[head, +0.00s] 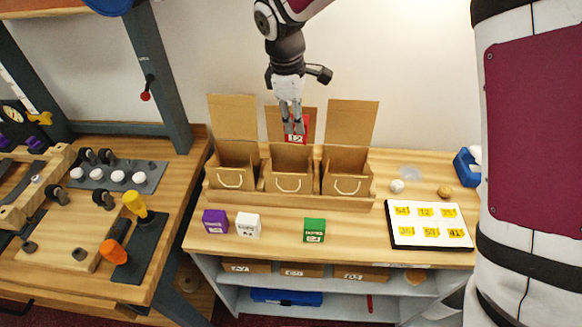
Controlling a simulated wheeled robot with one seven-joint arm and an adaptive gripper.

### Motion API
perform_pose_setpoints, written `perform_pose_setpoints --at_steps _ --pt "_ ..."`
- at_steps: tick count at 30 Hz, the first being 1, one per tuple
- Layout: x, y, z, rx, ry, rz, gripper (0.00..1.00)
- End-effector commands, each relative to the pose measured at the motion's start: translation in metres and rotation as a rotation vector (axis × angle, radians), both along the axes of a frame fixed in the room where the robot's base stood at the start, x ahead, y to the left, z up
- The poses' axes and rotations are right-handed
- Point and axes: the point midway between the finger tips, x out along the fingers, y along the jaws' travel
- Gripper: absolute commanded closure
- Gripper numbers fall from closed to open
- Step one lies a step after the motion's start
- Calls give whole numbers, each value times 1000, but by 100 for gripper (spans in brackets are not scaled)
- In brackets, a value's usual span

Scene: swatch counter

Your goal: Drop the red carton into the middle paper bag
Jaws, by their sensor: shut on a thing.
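My gripper (292,124) is shut on the red carton (304,125), which has a white label. It holds the carton above the middle paper bag (289,184), in front of that bag's raised back flap. The middle bag stands open between two like bags, the left one (236,178) and the right one (345,185). The three brown bags have white handles and stand in a row in a wooden holder. The carton's bottom looks near the bag's rim; the exact gap cannot be told.
A purple carton (215,222), a white carton (248,225) and a green carton (314,230) stand in front of the bags. A white board with yellow labels (429,242) lies at right. A workbench with tools (75,215) stands at left.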

Motion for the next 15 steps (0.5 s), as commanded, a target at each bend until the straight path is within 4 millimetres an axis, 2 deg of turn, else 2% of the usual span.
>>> perform_pose_setpoints --at_steps 6,15 --pt "1 0 -23 -1 1 0 100" --pt "0 0 -31 0 0 -1 100"
